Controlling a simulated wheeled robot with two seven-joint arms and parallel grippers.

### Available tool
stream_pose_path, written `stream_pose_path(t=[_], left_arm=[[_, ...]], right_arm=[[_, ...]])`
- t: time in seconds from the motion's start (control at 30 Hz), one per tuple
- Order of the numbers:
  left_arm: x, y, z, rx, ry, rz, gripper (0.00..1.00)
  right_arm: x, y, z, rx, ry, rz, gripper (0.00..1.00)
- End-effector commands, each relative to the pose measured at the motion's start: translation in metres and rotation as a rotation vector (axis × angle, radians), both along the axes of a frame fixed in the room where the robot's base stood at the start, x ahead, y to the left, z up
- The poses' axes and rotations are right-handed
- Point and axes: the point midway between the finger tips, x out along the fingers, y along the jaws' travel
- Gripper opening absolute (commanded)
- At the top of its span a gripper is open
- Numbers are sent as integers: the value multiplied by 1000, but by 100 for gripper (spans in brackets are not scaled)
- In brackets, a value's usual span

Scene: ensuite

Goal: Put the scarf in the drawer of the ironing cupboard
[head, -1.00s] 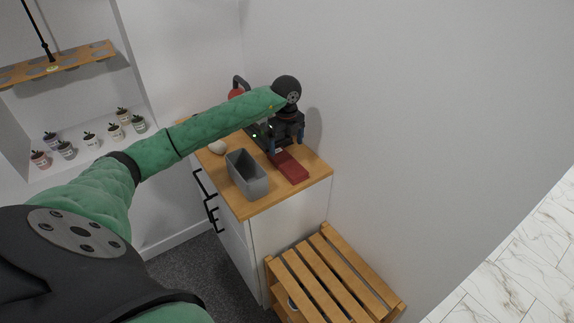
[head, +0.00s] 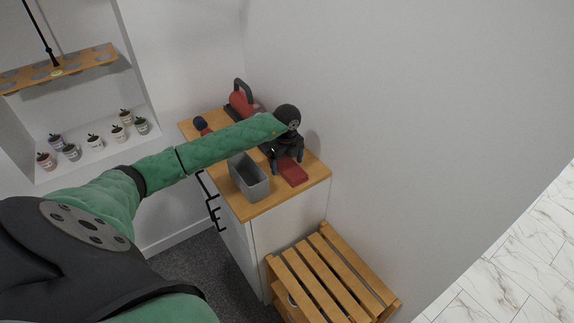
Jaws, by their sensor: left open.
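The scarf looks like a flat, folded dark-red piece (head: 293,174) on the wooden top of the ironing cupboard (head: 262,207), near its right edge. My left gripper (head: 286,161) is open and points down at the scarf's far end, with a blue fingertip on each side of it. I cannot tell whether the fingers touch the scarf. The gripper hides the scarf's far end. The cupboard is white with black handles (head: 214,208) on its left-facing front, seen at a steep angle; its drawers appear shut. My right gripper is not in view.
An open grey bin (head: 248,178) stands just left of the scarf. A red iron-like item (head: 241,104) and a small red-and-blue item (head: 201,125) are at the back. A slatted wooden rack (head: 325,275) stands in front. A wall closes the right side.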

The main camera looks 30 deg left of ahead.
Motion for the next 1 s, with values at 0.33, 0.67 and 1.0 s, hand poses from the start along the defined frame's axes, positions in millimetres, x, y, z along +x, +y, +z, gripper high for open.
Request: stream_pose_path(t=[0.33, 0.67, 1.0], left_arm=[[0, 0, -3, 1, -1, 0, 85], [0, 0, -3, 1, -1, 0, 35], [1, 0, 3, 0, -2, 0, 35]], right_arm=[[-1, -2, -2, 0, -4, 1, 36], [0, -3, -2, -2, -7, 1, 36], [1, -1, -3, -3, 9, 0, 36]])
